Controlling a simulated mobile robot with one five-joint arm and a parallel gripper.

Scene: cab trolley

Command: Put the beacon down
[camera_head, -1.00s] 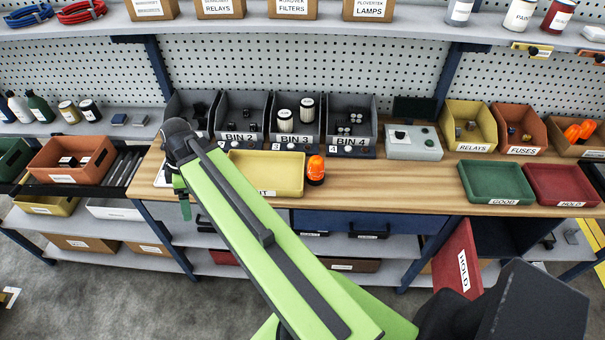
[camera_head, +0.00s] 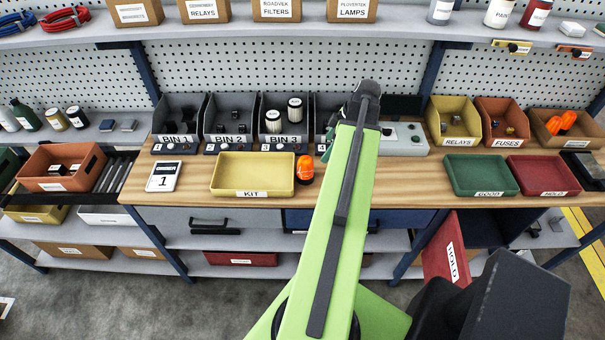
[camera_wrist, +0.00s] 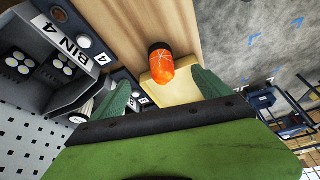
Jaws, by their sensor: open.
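The orange beacon (camera_head: 305,170) stands upright on its dark base on the wooden worktop, just right of the yellow KIT tray (camera_head: 252,194). My gripper's fingers are mostly hidden behind the arm in the head view; the arm's end is over the BIN 4 area, right of the beacon. In the wrist view, my gripper (camera_wrist: 160,77) is open and empty, its green fingers spread apart. There the beacon (camera_wrist: 160,68) appears upside down, beyond and between the fingertips, apart from them. The KIT tray (camera_wrist: 182,92) shows behind it.
Grey bins (camera_head: 232,120) line the back, with BIN 4 mostly hidden by my arm. A grey control box (camera_head: 405,140) stands behind the arm. Green GOOD (camera_head: 480,177) and red HOLD (camera_head: 545,177) trays lie on the right. The worktop left of GOOD is clear.

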